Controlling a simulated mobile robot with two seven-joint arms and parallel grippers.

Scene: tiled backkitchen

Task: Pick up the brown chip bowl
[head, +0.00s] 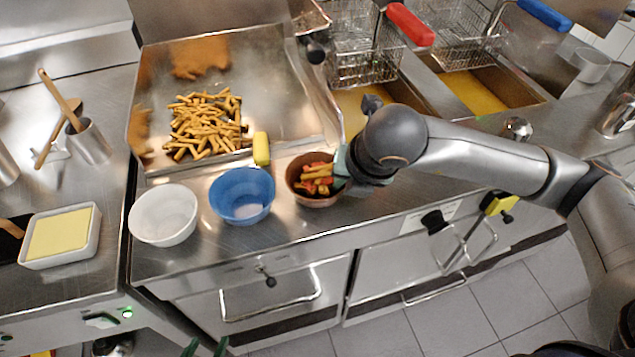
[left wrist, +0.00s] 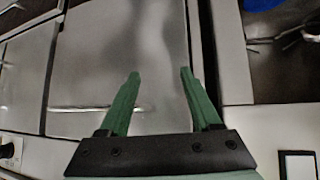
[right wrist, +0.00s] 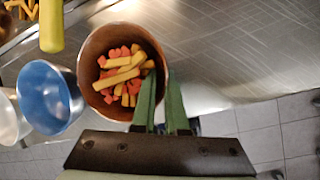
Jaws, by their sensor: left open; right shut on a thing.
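The brown chip bowl (head: 317,201) is at the front of the steel counter, right of the blue bowl (head: 242,196). It holds yellow and reddish chip-like pieces, and it also shows in the right wrist view (right wrist: 97,47). My right gripper (right wrist: 161,82) is shut on the bowl's right wall, one finger inside and one outside. I cannot tell whether the bowl's base touches the counter. In the head view, my right arm hides part of that side. My left gripper (left wrist: 160,74) is open and empty; its green fingertips show at the bottom edge of the head view (head: 205,347).
A white bowl (head: 163,215) stands left of the blue one. Behind are a yellow-handled tool (head: 261,148) and a tray of chips (head: 240,60). Fryer baskets (head: 362,66) stand at the back right. Counter right of the brown bowl is clear.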

